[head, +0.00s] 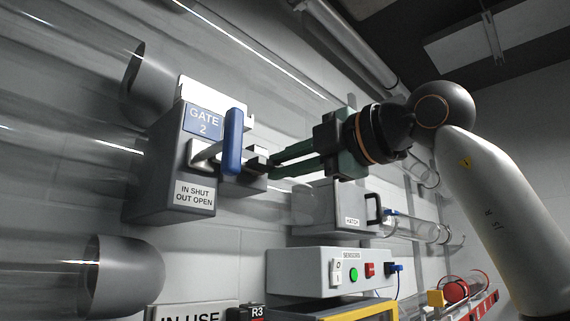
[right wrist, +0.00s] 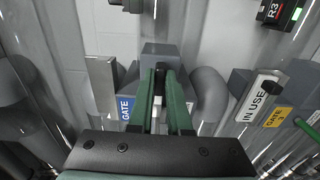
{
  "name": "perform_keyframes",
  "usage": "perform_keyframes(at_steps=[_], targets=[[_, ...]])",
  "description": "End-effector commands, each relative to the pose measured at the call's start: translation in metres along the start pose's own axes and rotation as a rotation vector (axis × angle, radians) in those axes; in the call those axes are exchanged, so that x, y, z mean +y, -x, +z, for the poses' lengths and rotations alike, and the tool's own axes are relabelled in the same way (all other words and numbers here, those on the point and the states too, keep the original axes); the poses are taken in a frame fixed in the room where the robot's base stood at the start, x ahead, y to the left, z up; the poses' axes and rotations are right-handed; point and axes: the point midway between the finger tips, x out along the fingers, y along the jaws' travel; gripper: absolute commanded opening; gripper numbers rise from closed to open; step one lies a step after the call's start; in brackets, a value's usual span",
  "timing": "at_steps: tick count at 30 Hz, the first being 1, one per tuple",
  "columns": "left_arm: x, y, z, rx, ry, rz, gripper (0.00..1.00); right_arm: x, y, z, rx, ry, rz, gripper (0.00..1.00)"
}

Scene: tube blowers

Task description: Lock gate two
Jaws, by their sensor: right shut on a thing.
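The gate 2 unit is a grey box (head: 160,165) on the wall at left in the head view, with a blue "GATE 2" label and an "IN SHUT OUT OPEN" plate. A blue handle (head: 233,140) on a pale metal stem sticks out from its front. My right gripper (head: 262,162) reaches in from the right, its green fingers shut on a small dark piece (head: 257,152) at the box's right side, just right of the handle. In the right wrist view, the fingertips (right wrist: 160,72) meet at a grey block (right wrist: 160,50); the gripped part is mostly hidden. My left gripper is out of view.
Clear tubes with grey collars (head: 150,85) run along the wall. Below right are a hatch box (head: 325,208) with a black handle and a sensors panel (head: 300,265) with buttons. An "IN USE" sign (right wrist: 262,95) shows in the right wrist view.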

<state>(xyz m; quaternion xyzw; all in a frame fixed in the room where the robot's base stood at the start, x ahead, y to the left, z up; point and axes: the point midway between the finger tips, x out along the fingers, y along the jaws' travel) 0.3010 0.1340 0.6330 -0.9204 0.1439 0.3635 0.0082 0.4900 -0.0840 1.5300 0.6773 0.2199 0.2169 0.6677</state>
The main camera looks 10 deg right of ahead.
Motion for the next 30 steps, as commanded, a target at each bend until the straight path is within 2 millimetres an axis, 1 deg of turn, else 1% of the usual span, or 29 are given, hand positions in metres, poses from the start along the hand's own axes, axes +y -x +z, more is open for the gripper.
perform_keyframes(at_steps=[5,6,14,23,26,29,30], targets=[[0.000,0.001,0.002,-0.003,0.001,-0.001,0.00,0.001,0.001,0.002,-0.003,-0.005,0.002,0.00],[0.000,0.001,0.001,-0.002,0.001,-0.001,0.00,0.001,0.001,0.002,-0.003,-0.005,0.002,0.17],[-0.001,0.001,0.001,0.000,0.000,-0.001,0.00,0.000,0.000,0.001,-0.001,-0.002,0.001,0.46],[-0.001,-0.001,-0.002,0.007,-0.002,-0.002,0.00,0.000,0.003,0.000,0.000,-0.001,0.001,0.46],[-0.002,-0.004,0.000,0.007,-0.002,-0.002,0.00,0.000,0.014,0.000,-0.001,0.000,0.003,0.46],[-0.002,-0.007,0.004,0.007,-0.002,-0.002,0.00,-0.001,0.032,0.001,-0.001,0.000,0.004,0.46],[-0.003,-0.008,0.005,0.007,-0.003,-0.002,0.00,-0.001,0.041,0.001,-0.002,0.001,0.005,0.46]])
